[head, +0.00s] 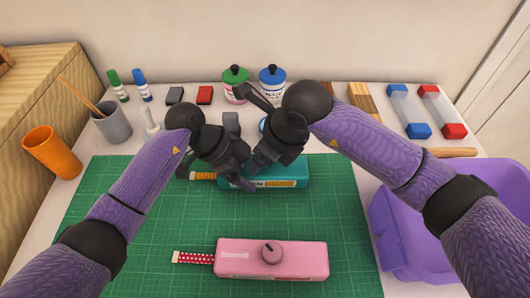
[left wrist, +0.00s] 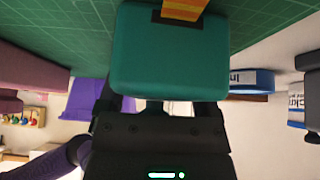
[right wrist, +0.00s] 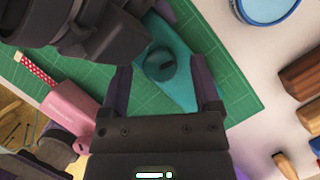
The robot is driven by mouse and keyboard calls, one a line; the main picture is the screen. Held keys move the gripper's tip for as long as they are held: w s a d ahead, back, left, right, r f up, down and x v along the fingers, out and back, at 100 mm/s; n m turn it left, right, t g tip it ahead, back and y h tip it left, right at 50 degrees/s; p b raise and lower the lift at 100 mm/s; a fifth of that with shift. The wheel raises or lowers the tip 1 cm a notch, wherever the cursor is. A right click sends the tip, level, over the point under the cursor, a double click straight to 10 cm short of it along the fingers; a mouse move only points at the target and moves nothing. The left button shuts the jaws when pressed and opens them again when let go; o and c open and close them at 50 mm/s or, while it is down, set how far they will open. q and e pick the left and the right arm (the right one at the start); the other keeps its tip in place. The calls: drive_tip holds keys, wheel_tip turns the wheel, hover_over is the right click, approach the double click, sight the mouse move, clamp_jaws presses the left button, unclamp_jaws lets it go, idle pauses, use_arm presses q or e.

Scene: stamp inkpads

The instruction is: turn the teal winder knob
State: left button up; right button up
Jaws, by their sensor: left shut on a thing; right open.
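The teal winder (head: 290,177) lies on the green mat, an orange tape (head: 203,176) sticking out at its left end. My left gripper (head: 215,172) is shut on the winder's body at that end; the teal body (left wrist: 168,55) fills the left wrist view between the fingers. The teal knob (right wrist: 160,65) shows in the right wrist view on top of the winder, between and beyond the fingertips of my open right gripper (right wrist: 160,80). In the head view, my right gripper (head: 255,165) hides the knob. I cannot tell whether it touches the knob.
A pink winder (head: 300,258) with its knob and red dotted tape lies nearer on the mat (head: 130,230). A purple bin (head: 390,240) stands at the right. Ink bottles, a grey cup (head: 112,125) and an orange cup (head: 52,152) stand around the back and left.

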drive_tip(key=v, duration=1.1)
drive_tip(key=shift+r, duration=0.35)
drive_tip(key=shift+d, duration=0.1)
drive_tip(key=w+a+f+n+g, duration=0.1)
drive_tip(key=f+n, duration=0.2)
drive_tip(key=w+a+f+n+g, duration=0.1)
drive_tip(key=f+n, duration=0.2)
drive_tip(key=f, duration=0.1)
drive_tip(key=w+a+f+n+g, duration=0.1)
drive_tip(key=f+n, duration=0.2)
drive_tip(key=f, duration=0.1)
drive_tip(key=shift+a+y, duration=0.3)
drive_tip(key=shift+y, duration=0.1)
clamp_jaws()
